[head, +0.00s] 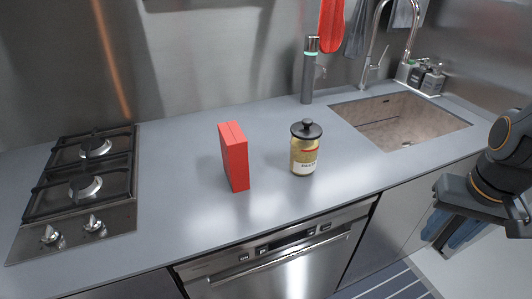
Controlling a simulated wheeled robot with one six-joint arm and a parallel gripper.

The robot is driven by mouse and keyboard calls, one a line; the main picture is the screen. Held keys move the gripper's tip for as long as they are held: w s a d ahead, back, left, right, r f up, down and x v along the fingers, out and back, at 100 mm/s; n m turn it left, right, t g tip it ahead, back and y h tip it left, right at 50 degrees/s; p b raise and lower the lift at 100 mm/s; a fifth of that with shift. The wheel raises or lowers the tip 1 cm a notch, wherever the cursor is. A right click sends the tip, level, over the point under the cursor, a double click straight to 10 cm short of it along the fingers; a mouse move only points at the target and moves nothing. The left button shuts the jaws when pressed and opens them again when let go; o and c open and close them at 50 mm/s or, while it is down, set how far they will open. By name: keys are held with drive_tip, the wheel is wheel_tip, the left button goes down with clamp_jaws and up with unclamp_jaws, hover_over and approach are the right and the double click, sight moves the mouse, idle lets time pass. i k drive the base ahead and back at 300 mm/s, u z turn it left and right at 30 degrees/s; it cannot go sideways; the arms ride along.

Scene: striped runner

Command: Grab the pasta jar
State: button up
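The pasta jar (304,158) stands upright on the grey counter, right of its middle. It is a clear jar with yellowish contents, a black knobbed lid and a label with partly readable lettering. My gripper (450,234) is at the right edge of the head view, in front of the counter and well to the right of the jar. It points downward and does not touch the jar. The arm and the picture edge hide part of it, so the gap between its fingers is unclear.
A red box (234,157) stands upright left of the jar, with a gap between them. A gas hob (88,185) is at the left. A sink (400,122) with a tap is at the back right. A dark bottle (308,75) stands behind the jar. The counter around the jar is clear.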

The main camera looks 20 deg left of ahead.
sight(303, 158)
drive_tip(key=u, duration=2.45)
drive_tip(key=k, duration=0.85)
drive_tip(key=z, duration=1)
drive_tip(key=i, duration=1)
